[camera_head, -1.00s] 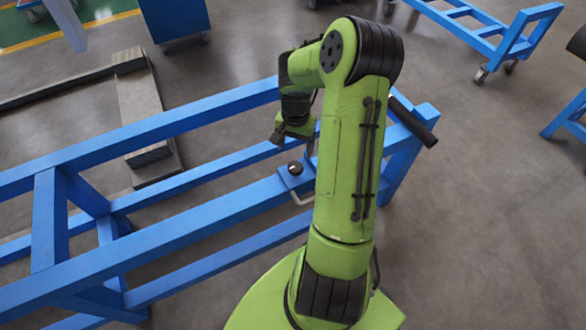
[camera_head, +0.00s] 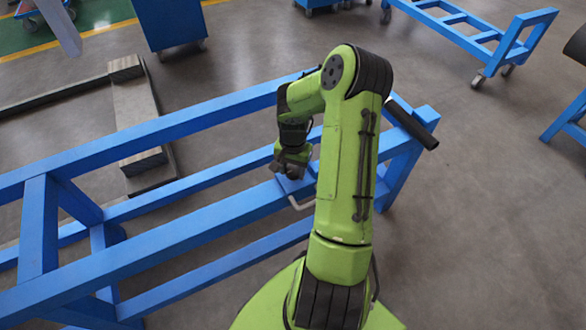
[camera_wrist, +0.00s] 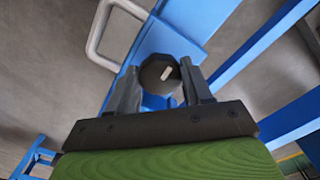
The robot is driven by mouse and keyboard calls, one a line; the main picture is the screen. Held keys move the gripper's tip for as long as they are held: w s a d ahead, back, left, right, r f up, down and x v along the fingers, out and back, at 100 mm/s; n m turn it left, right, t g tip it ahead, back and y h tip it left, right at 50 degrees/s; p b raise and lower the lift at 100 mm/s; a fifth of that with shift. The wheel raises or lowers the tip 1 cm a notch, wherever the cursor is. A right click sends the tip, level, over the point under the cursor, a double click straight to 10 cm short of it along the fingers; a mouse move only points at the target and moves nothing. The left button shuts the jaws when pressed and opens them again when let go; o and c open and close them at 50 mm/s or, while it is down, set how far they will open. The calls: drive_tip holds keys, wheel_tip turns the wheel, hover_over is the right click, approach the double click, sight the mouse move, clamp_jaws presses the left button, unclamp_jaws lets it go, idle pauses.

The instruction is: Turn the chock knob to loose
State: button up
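The chock knob (camera_wrist: 160,75) is a dark, many-sided knob with a short pale mark on its face. In the wrist view it sits between the two fingers of my gripper (camera_wrist: 161,84), on a blue plate (camera_wrist: 185,30) of the blue frame. The fingers stand either side of the knob; a narrow gap seems to show at the left finger, and contact on the right is unclear. In the head view my gripper (camera_head: 291,168) is down over the plate and hides the knob.
A pale bent handle (camera_wrist: 98,35) sits beside the plate; it also shows in the head view (camera_head: 301,203). Blue rails (camera_head: 150,240) run to the left and right. A black roller (camera_head: 412,122) is at the frame's right end. Grey floor lies around.

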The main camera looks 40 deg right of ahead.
drive_tip(key=shift+c, duration=1.4)
